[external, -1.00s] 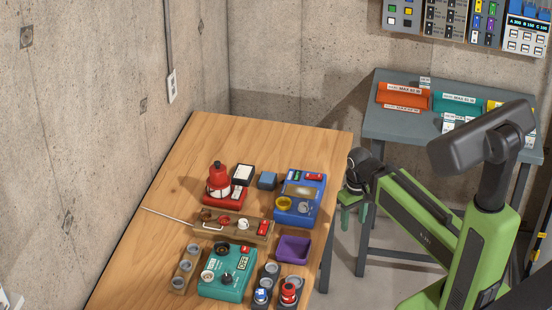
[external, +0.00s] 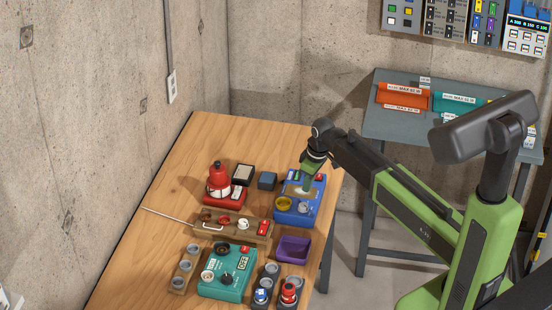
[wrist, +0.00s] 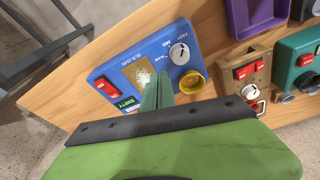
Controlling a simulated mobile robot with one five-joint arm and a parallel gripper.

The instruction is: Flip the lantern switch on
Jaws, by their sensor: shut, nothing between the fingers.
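A red lantern-like lamp (external: 219,180) stands upright on a red base towards the back left of the wooden table. A small red and white part (external: 238,193) sits on its base; its position is too small to tell. My gripper (external: 307,184) is to the right of the lamp, pointing down over the blue box (external: 296,212). The green fingers (wrist: 158,90) are shut and empty in the wrist view, with the blue box (wrist: 143,68) beyond them. I cannot tell whether they touch it. The lamp is not in the wrist view.
The blue box has red switches (wrist: 107,90), a white knob (wrist: 179,53) and a yellow cup (wrist: 191,82). A brown switch board (external: 232,228), teal box (external: 227,273) and purple tray (external: 292,249) crowd the table. Bare wood lies at the back (external: 250,140).

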